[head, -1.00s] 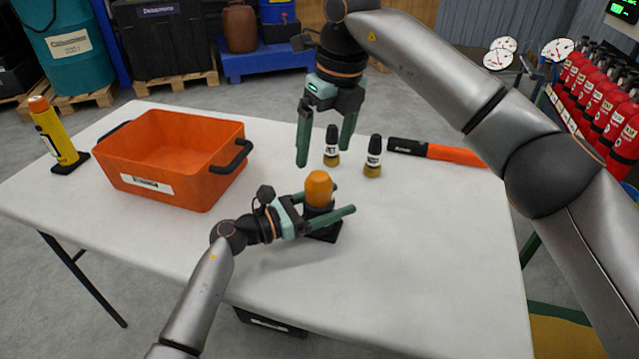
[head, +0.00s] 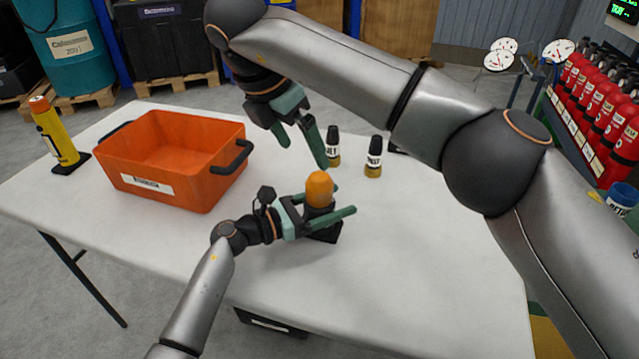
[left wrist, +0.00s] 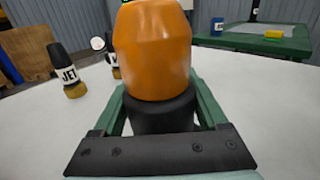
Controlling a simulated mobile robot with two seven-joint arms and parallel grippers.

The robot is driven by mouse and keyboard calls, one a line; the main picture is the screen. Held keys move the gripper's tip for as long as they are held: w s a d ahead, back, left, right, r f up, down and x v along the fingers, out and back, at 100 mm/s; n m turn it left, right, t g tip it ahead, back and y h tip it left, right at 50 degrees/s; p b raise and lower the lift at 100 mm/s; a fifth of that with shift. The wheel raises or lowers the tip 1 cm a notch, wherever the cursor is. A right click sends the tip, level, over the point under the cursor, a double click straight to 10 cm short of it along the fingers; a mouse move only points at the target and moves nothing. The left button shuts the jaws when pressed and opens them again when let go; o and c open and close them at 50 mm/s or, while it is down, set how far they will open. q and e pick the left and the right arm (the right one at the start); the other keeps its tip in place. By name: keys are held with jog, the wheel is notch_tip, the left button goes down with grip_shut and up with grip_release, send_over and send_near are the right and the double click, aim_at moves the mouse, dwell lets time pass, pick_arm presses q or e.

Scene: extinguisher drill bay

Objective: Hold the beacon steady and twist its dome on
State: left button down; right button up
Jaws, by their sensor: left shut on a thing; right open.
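The beacon has a black body on a square black foot (head: 325,234), standing upright on the white table. Its orange dome (head: 319,188) sits on top of the black body; whether it is threaded on cannot be told. The dome (left wrist: 153,50) and dark body (left wrist: 163,113) also show in the left wrist view. My left gripper (head: 343,197) is shut around the black body, just below the dome, with a finger on each side. My right gripper (head: 304,155) is open and empty, tilted, above and behind the beacon to its left.
An orange bin (head: 215,180) with black handles stands to the left; a yellow torch-like thing (head: 56,135) is beyond it. Two small black nozzles stand behind the beacon, one marked JET (head: 333,146), the other (head: 374,157) further right. The front right of the table (head: 430,270) is clear.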

aim_at(316, 178)
jog(key=x, duration=1.2)
jog(key=shift+r, duration=0.1)
jog(key=c, duration=1.4)
